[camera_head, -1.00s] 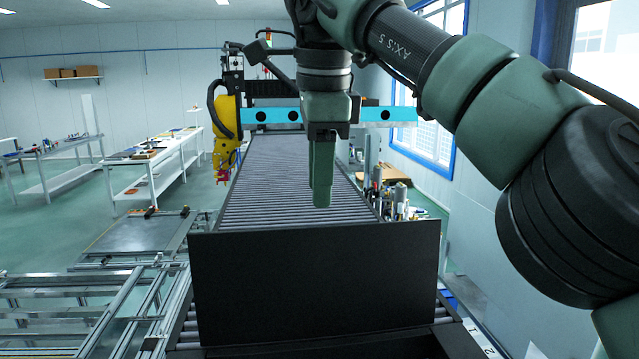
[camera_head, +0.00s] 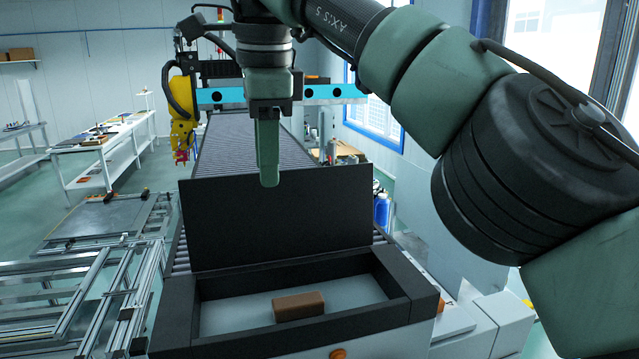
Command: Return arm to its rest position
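My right arm comes in from the right and arches across the upper part of the head view. Its gripper (camera_head: 268,165) points down in front of the upright black panel (camera_head: 280,215). The green fingers are seen edge-on and overlap, so their opening cannot be judged; nothing shows hanging from them. Below the panel is a black-framed fixture (camera_head: 178,318) with a pale floor. A brown block (camera_head: 298,306) lies inside it, apart from the gripper. My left gripper is out of view.
A roller conveyor (camera_head: 235,145) runs back behind the panel. A yellow robot arm (camera_head: 182,115) stands beside it at left. Aluminium frames (camera_head: 70,295) fill the lower left. A blue bottle (camera_head: 382,209) stands right of the panel. White worktables (camera_head: 105,150) are further left.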

